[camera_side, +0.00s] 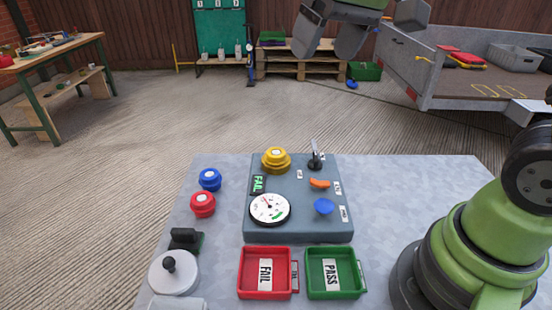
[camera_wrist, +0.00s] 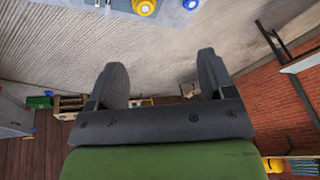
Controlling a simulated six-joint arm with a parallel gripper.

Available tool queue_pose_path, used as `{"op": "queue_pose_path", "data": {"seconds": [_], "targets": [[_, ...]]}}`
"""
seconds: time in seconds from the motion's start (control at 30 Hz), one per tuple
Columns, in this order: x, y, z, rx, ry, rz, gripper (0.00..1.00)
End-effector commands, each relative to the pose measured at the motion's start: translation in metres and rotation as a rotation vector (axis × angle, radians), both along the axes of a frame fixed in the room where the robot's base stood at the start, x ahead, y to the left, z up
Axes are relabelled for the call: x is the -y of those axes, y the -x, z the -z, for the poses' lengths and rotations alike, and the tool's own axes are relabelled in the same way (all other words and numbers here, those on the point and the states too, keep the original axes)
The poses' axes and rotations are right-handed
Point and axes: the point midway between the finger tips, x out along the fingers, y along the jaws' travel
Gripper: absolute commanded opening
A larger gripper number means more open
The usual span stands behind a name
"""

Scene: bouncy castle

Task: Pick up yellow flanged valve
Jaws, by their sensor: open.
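The yellow flanged valve (camera_side: 276,160) sits at the back left of the grey test panel (camera_side: 310,228) on the table in the side view. It also shows at the top edge of the wrist view (camera_wrist: 145,6), partly cut off. My gripper (camera_side: 328,45) is high above and beyond the panel at the top of the side view, apart from the valve. In the wrist view my gripper (camera_wrist: 163,75) has its two fingers spread wide, with nothing between them.
Blue (camera_side: 210,179) and red (camera_side: 203,204) flanged valves stand left of the panel. A red FAIL tray (camera_side: 246,292) and green PASS tray (camera_side: 356,290) lie in front. The panel carries a gauge (camera_side: 269,208), a blue knob (camera_side: 324,206), an orange handle (camera_side: 319,184) and a black lever (camera_side: 316,160).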

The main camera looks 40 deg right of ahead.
Motion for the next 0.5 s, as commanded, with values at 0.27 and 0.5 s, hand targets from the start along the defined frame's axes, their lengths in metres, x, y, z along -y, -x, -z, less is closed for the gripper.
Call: {"op": "queue_pose_path", "data": {"seconds": [0.27, 0.5], "targets": [[0.016, -0.086, 0.070, -0.189, 0.078, -0.100, 0.76], [0.026, -0.122, 0.135, -0.303, 0.119, -0.166, 0.76]]}}
